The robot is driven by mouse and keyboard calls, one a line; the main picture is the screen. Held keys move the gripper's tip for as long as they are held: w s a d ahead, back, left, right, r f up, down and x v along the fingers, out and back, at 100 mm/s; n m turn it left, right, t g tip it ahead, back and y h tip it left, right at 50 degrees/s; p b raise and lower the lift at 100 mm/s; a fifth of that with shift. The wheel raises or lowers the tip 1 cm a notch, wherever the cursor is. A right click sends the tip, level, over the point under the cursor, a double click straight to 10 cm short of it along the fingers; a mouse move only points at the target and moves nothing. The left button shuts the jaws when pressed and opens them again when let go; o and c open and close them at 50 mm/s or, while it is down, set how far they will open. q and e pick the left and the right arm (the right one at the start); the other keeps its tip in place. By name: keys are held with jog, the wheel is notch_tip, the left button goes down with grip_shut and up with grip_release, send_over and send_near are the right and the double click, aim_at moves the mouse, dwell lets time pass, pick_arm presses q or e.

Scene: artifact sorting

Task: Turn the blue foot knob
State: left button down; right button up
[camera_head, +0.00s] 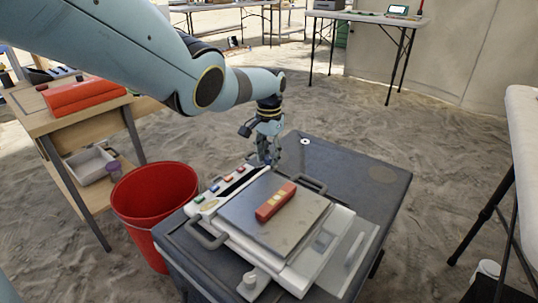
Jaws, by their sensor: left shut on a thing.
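A white device with a metal plate (248,222) stands on a dark grey table (355,180). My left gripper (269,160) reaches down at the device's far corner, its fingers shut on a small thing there. That thing is mostly hidden by the fingers; by its place it is the blue foot knob, but its colour is not clear. A pale foot knob (251,280) shows at the device's near corner. My right gripper is not in view.
A red block with yellow marks (276,201) lies on the plate. Small coloured buttons (214,188) line the device's left edge. A red bucket (155,195) stands left of the table. A wooden stand (50,122) holds a red case (83,95).

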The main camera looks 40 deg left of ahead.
aim_at(269, 157)
pick_arm(q)
jog(key=c, duration=1.3)
grip_release()
jog(key=shift+c, duration=0.2)
jog(key=shift+o, duration=0.3)
notch_tip(269, 157, up, 12)
